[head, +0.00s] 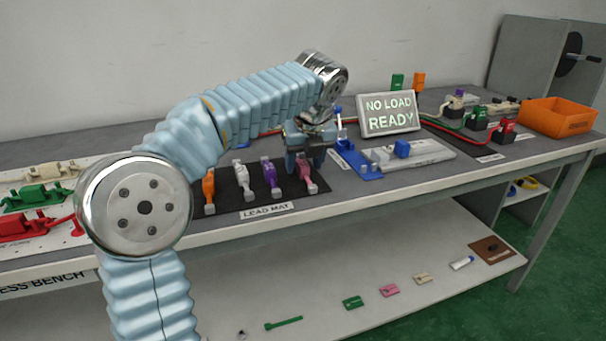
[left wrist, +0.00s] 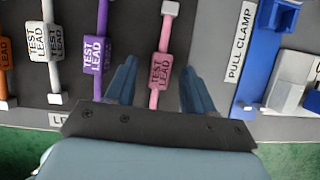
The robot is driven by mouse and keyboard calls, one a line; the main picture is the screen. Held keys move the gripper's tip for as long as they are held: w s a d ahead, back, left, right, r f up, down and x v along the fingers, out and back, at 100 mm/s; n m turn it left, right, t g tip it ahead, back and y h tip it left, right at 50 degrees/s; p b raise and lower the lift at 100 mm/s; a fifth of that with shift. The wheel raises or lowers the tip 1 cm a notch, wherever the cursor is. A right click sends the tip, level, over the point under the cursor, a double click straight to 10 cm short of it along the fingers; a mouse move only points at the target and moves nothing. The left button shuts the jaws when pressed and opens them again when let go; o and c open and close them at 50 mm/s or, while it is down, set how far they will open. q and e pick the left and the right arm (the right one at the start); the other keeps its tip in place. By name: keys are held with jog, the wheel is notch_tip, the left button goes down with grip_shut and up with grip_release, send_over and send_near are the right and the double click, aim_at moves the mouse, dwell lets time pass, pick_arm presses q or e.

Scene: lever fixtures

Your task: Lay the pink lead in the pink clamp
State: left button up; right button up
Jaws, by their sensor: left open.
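The pink lead (head: 306,172) lies on the dark lead mat (head: 232,203), the rightmost in a row with purple, white and orange leads. My left gripper (head: 310,160) is above it, pointing down. In the left wrist view the open fingers (left wrist: 160,92) stand on either side of the pink lead (left wrist: 160,72), with clear gaps and nothing held. A pink clamp cannot be made out on the bench. A small pink item (head: 389,290) lies on the lower shelf; I cannot tell what it is. My right gripper is not in view.
A blue pull clamp fixture (head: 362,165) stands just right of the gripper, beside a grey plate (head: 432,158). A sign reading NO LOAD READY (head: 389,114) stands behind. Red and green clamps (head: 28,226) sit at the left. An orange bin (head: 556,117) is far right.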

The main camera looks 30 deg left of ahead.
pick_arm(q)
jog(key=shift+w+a+f, duration=0.1)
jog(key=shift+f, duration=0.25)
grip_shut()
